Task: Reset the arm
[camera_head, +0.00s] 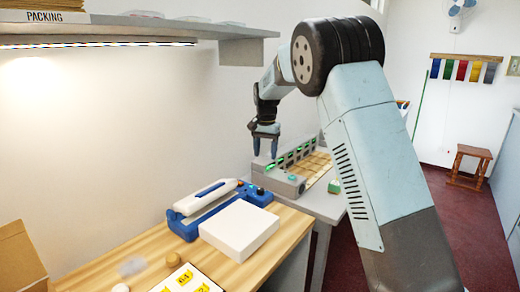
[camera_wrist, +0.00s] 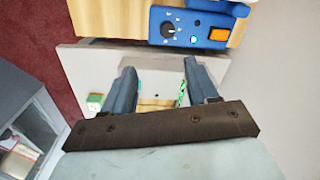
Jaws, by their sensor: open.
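My gripper (camera_head: 266,146) hangs at the end of my bent arm, pointing down, above the near end of a grey machine (camera_head: 285,181) with green-lit slots. In the wrist view my gripper (camera_wrist: 157,82) shows two dark fingers spread wide apart with nothing held between them. Beyond the fingertips are a pale grey surface and the edge of the wooden counter. My upper arm covers the middle right of the head view and hides part of what lies behind it.
A blue and white sealer (camera_head: 205,203) with a knob panel (camera_wrist: 190,27) and a white box (camera_head: 240,226) sit on the wooden counter (camera_head: 150,240). A shelf (camera_head: 130,27) marked PACKING overhangs at upper left. A wooden stool (camera_head: 472,160) stands on open red floor at right.

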